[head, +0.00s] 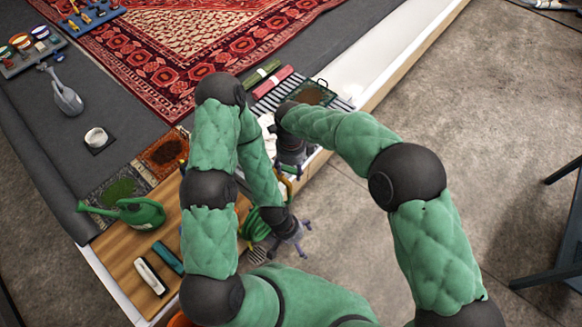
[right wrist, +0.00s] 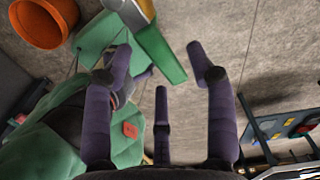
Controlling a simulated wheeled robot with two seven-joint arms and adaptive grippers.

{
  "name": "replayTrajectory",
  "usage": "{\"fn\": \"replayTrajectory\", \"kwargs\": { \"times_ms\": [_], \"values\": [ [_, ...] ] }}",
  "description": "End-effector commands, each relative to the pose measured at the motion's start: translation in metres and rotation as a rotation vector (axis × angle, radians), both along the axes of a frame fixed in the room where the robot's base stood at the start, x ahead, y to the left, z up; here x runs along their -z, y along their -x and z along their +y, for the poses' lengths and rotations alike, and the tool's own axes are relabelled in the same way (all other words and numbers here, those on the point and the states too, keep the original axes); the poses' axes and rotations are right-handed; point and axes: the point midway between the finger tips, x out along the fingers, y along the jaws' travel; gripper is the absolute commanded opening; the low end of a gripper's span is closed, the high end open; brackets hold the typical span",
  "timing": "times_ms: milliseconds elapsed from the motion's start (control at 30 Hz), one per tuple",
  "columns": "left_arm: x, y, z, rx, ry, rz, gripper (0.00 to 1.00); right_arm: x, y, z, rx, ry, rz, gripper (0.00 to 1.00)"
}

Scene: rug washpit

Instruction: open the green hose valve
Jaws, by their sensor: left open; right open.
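A coiled green hose (head: 252,226) hangs at the front edge of the wooden deck, partly hidden by my left arm. I cannot make out a green valve handle; my arms cover much of that area. My left gripper (head: 291,238) is open and empty, low beside the hose coil, to its right. My right gripper (head: 292,172) is above it in the head view, largely hidden by its own wrist.
A green watering can (head: 138,212) and brushes (head: 151,276) are on the wooden deck (head: 128,250). A patterned red rug (head: 170,60) lies behind. An orange pot (right wrist: 42,22) shows in the right wrist view. The concrete floor (head: 470,110) at right is largely free.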

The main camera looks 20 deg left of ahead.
Motion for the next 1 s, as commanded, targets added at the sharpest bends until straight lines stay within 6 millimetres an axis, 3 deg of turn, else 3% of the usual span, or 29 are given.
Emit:
{"fn": "replayTrajectory", "kwargs": {
  "times_ms": [600, 1000],
  "values": [
    [0.0, 0.0, 0.0, 0.0, 0.0, 0.0, 1.0, -0.103, 0.0, 0.001, 0.001, -0.002, -0.001, 0.57],
    [0.0, 0.0, 0.0, 0.0, 0.0, 0.0, 1.0, -0.116, 0.0, 0.0, 0.0, 0.0, 0.001, 0.57]
  ]
}}
